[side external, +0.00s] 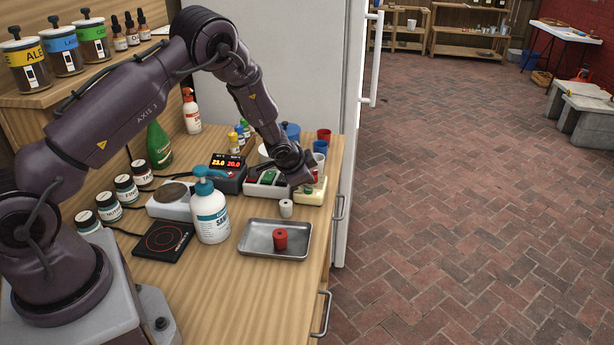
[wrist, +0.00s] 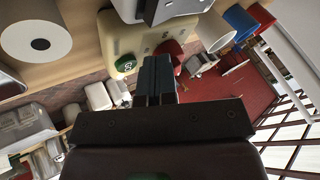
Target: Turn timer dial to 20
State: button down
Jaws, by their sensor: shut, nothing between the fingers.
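The cream timer box (side external: 314,196) sits near the table's right edge, and a small green dial (side external: 308,190) shows on it. In the wrist view the cream box (wrist: 119,32) is at upper centre, with the round green dial (wrist: 126,63) bearing a white marking that I cannot read for certain. My gripper (side external: 311,180) is over the timer. In the wrist view its dark fingers (wrist: 155,62) are shut together and empty, just right of the dial. I cannot tell whether they touch the dial or the box.
A grey block with switches (side external: 268,184) and a red-digit controller (side external: 229,164) stand left of the timer. Cups (side external: 320,147) stand behind it. A white roll (side external: 286,208) and a metal tray (side external: 256,250) with a red piece (side external: 280,239) are in front.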

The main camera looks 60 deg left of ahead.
jog(key=shift+s+a+m+h, duration=0.1)
jog(key=shift+a+m+h, duration=0.25)
jog(key=shift+m+h, duration=0.4)
jog(key=shift+m, duration=0.25)
jog(key=shift+a, duration=0.7)
dwell(0.7)
jog(key=shift+d, duration=0.15)
